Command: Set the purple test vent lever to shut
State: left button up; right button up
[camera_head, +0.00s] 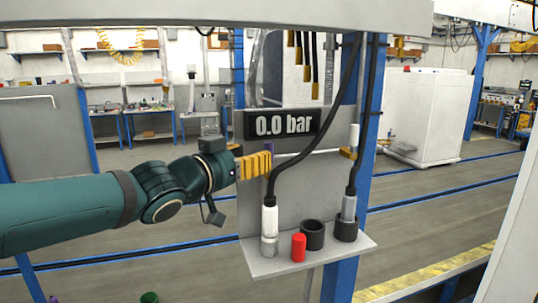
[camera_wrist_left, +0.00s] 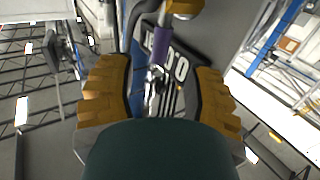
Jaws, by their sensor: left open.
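The purple test vent lever (camera_wrist_left: 159,50) shows in the left wrist view between and just beyond my two yellow fingers, with a metal valve part (camera_wrist_left: 154,85) below it. In the head view only a small purple piece of the lever (camera_head: 268,146) shows above the fingers, upright against the grey panel. My left gripper (camera_head: 262,165) is at the panel's left side, just below the display. In the left wrist view its fingers (camera_wrist_left: 160,95) are apart, one on each side of the valve and lever. I cannot tell whether they touch it. My right gripper is not in view.
The display (camera_head: 283,123) reads 0.0 bar. A black hose runs to a white-and-metal connector (camera_head: 269,222) on the grey shelf (camera_head: 285,264). A red cylinder (camera_head: 298,247) and black cups (camera_head: 312,234) stand beside it. A blue post (camera_head: 368,130) rises at the panel's right.

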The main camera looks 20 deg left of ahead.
aim_at(269, 149)
pick_arm(q)
jog(key=shift+b+x, duration=0.3)
jog(key=shift+x, duration=2.9)
jog(key=shift+c, duration=0.3)
grip_shut()
